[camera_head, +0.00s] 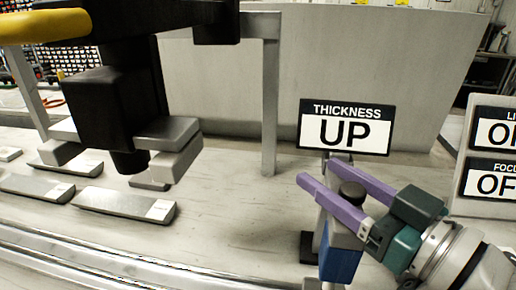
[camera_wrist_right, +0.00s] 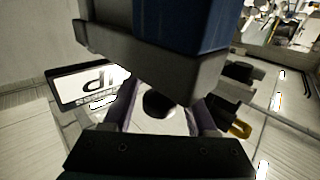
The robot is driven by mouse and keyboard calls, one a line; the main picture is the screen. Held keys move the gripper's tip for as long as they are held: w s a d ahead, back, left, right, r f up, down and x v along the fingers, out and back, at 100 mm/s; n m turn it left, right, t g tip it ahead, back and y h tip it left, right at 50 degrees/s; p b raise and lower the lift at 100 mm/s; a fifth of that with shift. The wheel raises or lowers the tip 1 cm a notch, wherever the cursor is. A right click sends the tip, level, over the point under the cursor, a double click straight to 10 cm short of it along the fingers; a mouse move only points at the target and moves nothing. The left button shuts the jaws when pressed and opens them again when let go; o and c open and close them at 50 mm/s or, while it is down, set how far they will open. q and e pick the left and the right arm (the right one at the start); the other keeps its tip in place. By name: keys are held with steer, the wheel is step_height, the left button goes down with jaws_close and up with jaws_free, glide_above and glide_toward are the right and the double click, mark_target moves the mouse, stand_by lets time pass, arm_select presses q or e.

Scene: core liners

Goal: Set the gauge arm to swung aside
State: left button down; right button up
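The gauge stands under a sign reading THICKNESS UP (camera_head: 345,128). It shows a blue block (camera_head: 340,262), grey bars and a black knob (camera_head: 352,190). I cannot tell exactly which piece is the gauge arm. My right gripper (camera_head: 330,188) is open, with its purple fingers on either side of the knob. In the right wrist view, the knob (camera_wrist_right: 158,103) sits between the spread fingers, and the blue block (camera_wrist_right: 185,25) with its grey base is close by. Contact between fingers and knob cannot be told. My left gripper is not in view.
A black instrument (camera_head: 125,95) with grey blocks hangs at the left. Several flat grey bars (camera_head: 125,204) lie on the bench beneath it. Two more sign panels (camera_head: 492,130) stand at the right. A metal rail (camera_head: 90,268) runs along the front. The bench middle is clear.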

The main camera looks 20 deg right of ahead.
jaws_close()
stand_by(1.1)
